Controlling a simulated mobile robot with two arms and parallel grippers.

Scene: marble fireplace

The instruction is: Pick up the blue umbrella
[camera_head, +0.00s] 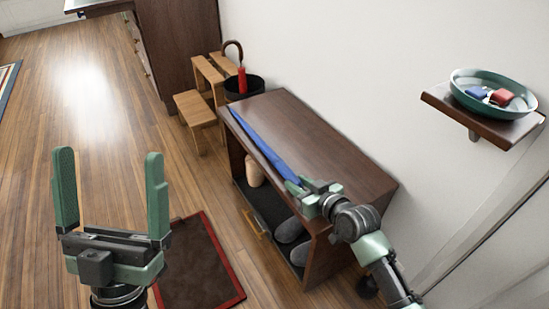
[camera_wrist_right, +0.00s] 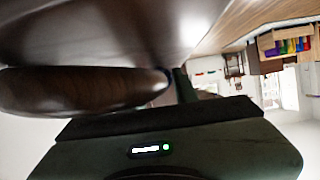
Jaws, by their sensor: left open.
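The blue umbrella (camera_head: 257,143) is furled and lies along the front edge of the dark wooden bench. My right gripper (camera_head: 298,188) is at its near end, touching or nearly touching it, and hides that end in the head view. The right wrist view shows a brown rounded shape (camera_wrist_right: 80,92), which looks like the umbrella's handle, very close to the camera beside a dark finger. Whether the right fingers are shut on it is not clear. My left gripper (camera_head: 108,200) is open and empty above the floor, left of the bench.
The bench (camera_head: 325,150) holds slippers (camera_head: 290,230) on its lower shelf. Behind it stand a black bin (camera_head: 243,88) with a red umbrella (camera_head: 242,78) and a wooden step stool (camera_head: 195,108). A wall shelf (camera_head: 470,115) carries a green bowl (camera_head: 460,85). A doormat (camera_head: 195,270) lies left of the bench.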

